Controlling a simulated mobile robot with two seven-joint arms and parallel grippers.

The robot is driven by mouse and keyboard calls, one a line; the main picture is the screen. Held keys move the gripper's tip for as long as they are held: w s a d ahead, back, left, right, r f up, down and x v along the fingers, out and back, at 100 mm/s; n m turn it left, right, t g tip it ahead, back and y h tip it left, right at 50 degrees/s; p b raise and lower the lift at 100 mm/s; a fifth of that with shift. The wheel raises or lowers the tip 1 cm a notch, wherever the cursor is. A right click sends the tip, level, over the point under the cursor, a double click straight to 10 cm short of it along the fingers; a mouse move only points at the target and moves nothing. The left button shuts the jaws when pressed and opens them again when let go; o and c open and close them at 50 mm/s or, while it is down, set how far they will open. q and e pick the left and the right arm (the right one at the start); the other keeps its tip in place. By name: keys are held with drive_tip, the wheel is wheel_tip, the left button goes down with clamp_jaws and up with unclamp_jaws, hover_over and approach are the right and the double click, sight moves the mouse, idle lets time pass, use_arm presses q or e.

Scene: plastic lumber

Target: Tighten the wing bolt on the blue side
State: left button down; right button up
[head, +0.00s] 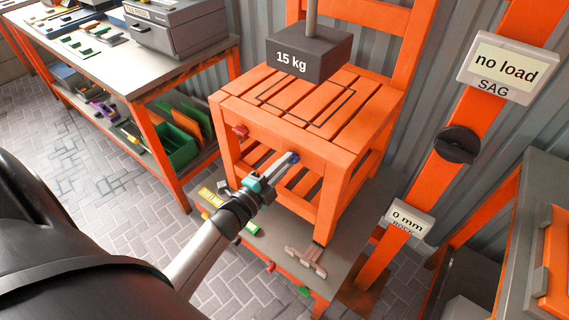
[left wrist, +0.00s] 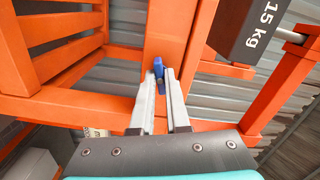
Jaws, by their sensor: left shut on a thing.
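The blue wing bolt (head: 294,157) sits on the front rail of the orange slatted chair (head: 310,139), toward its right end. My left gripper (head: 285,162) reaches up from the lower left and is shut on the blue wing bolt. In the left wrist view the bolt (left wrist: 158,67) shows blue between the tips of the two grey fingers (left wrist: 161,78), against an orange chair part. A red wing bolt (head: 240,131) sits at the left end of the same rail, clear of the gripper. My right gripper is not in view.
A dark 15 kg block (head: 309,54) is on a rod above the chair seat. Signs read "no load" SAG (head: 501,68) and "0 mm" ROCK (head: 408,218). The chair stands on a grey platform (head: 345,240). A cluttered workbench (head: 135,75) stands at left.

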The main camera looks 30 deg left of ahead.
use_arm(q)
drive_tip(key=shift+m, duration=0.4)
drive_tip(key=shift+m+b, duration=0.3)
drive_tip(key=shift+m, duration=0.6)
drive_tip(key=c, duration=0.9)
unclamp_jaws()
drive_tip(key=s, duration=1)
drive_tip(key=s+a, duration=0.1)
drive_tip(key=s, duration=0.4)
drive_tip(key=shift+s+a+p, duration=0.1)
drive_tip(key=shift+p, duration=0.2)
